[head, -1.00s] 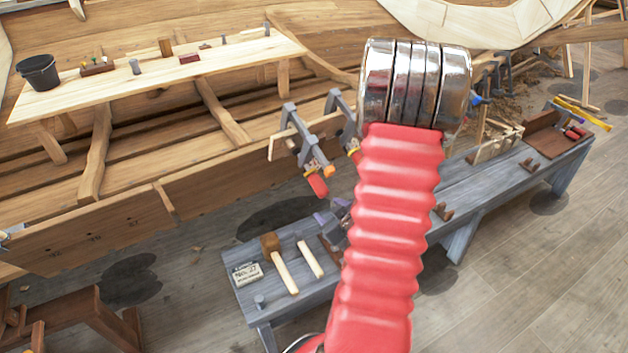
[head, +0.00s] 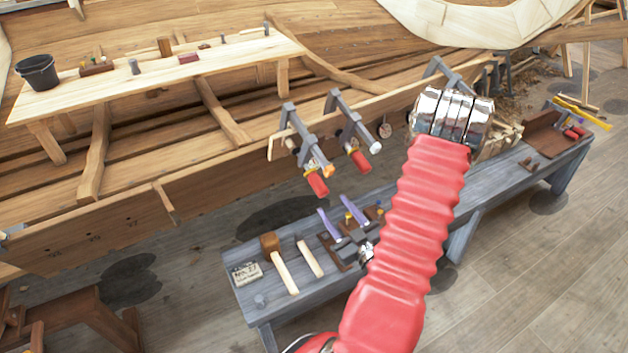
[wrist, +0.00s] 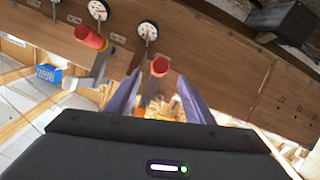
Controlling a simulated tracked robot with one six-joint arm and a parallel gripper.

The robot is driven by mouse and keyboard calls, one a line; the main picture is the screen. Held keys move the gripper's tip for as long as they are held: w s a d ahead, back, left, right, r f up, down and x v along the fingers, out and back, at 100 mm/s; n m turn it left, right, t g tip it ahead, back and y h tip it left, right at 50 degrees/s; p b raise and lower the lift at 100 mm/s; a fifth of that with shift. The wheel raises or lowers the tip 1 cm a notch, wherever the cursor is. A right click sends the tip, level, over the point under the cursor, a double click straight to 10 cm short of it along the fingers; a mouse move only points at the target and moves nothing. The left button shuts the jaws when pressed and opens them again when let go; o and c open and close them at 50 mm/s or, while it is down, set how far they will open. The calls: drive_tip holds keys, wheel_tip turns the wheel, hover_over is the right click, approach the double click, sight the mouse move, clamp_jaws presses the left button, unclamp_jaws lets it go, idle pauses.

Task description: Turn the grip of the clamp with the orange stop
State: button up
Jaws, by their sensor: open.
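The clamp with the orange stop (head: 328,171) hangs on the plank's edge, left of a clamp with a white stop (head: 375,148). Its red grip (head: 317,184) points down. My gripper (head: 333,204) is open and empty, its two purple fingers pointing up just below this grip in the head view. In the wrist view, a red grip (wrist: 160,67) shows between and beyond the fingertips of my gripper (wrist: 159,78), with orange beside its bar. The other red grip (wrist: 90,38) is to the left, with a pale stop (wrist: 70,82). Contact is not visible.
A grey bench (head: 268,310) below holds a mallet (head: 280,262) and other tools. A third clamp (head: 440,68) is partly behind my arm. Dials (wrist: 147,30) sit on the plank near the grips. A plank table (head: 160,68) stands behind with a black bucket (head: 38,72).

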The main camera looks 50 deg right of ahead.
sight(314, 180)
drive_tip(key=shift+w+d, duration=0.1)
drive_tip(key=shift+w, duration=0.05)
drive_tip(key=x, duration=1.3)
drive_tip(key=shift+w, duration=0.3)
drive_tip(key=c, duration=1)
